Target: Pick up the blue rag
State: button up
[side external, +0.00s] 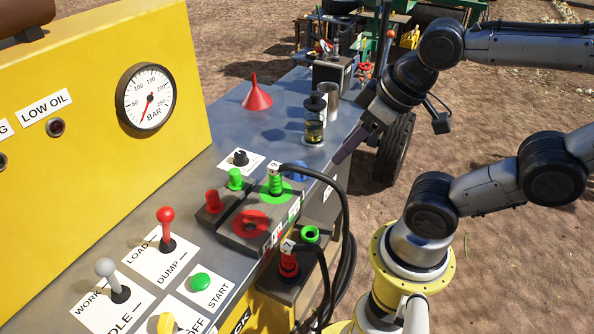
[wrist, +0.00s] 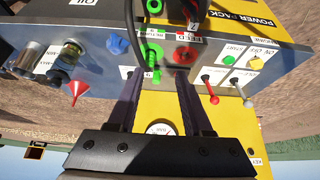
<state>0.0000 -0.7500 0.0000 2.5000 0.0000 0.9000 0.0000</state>
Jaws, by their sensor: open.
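The blue rag (side external: 297,171) lies on the grey top of the power pack, just behind the green-ringed coupling and partly hidden by the black hose. It also shows in the wrist view (wrist: 118,43) as a small blue patch at upper left of centre, near the top edge. My gripper (side external: 339,158) is to the right of the rag in the side external view, apart from it. In the wrist view my gripper (wrist: 159,73) shows two dark fingers spread apart with nothing held between them. The rag lies beyond and to the left of the fingertips there.
A black hose (side external: 345,215) arcs up close to the rag. A glass jar (side external: 315,123), a metal cup (side external: 329,98) and a red funnel (side external: 256,96) stand behind it. Levers and a yellow panel (side external: 95,85) with a gauge are at left.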

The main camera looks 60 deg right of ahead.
jog(key=o, duration=0.7)
jog(key=w+d+r+m+g, duration=0.1)
jog(key=w+d+r+m, duration=0.15)
jog(key=w+m, duration=0.6)
jog(key=m+g, duration=0.5)
jog(key=m, duration=0.5)
send_over(298, 165)
jog(key=shift+n, duration=0.25)
jog(key=f, duration=1.8)
jog(key=shift+w+a+f, duration=0.15)
jog(key=shift+a+f, duration=0.05)
jog(key=shift+a, duration=0.1)
jog(key=shift+d+f, duration=0.15)
jog(key=shift+f, duration=1.35)
jog(key=shift+d+f, duration=0.15)
jog(key=shift+f, duration=1.35)
